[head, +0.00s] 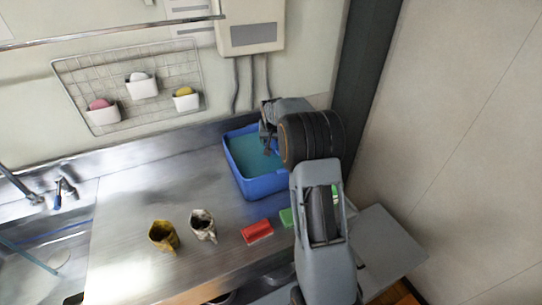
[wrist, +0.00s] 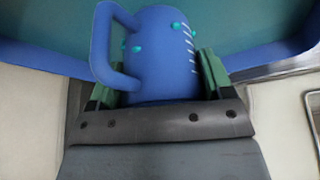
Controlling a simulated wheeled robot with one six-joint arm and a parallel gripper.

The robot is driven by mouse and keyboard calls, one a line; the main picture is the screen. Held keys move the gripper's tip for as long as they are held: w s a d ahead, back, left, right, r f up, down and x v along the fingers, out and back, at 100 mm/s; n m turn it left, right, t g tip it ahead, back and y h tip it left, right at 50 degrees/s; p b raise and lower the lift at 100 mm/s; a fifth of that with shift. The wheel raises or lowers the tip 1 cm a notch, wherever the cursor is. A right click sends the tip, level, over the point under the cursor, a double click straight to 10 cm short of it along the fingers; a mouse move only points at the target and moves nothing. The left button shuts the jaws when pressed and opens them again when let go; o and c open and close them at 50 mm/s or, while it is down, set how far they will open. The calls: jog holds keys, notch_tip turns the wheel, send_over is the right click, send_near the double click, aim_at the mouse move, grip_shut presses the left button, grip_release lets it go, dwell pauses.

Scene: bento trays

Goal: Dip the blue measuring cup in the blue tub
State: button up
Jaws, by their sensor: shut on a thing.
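The blue measuring cup (wrist: 160,62) shows in the wrist view, with its handle to the left, white scale marks on its right side and several teal drops or spots on it. My gripper (wrist: 158,85) is shut on the cup, with a green-padded finger on each side. The blue tub (head: 263,186) stands on the steel counter in the head view and holds teal liquid. My gripper (head: 268,138) is over the tub's far right part. The cup is hidden in the head view. Whether it touches the liquid I cannot tell.
A yellow cup (head: 163,236) and a white, dark-stained cup (head: 203,226) stand on the counter (head: 130,200). A red block (head: 257,232) and a partly hidden green block (head: 287,217) lie in front of the tub. A wire rack (head: 125,88) hangs behind.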

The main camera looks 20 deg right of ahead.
jog(key=shift+r+p, duration=1.3)
jog(key=shift+r, duration=1.2)
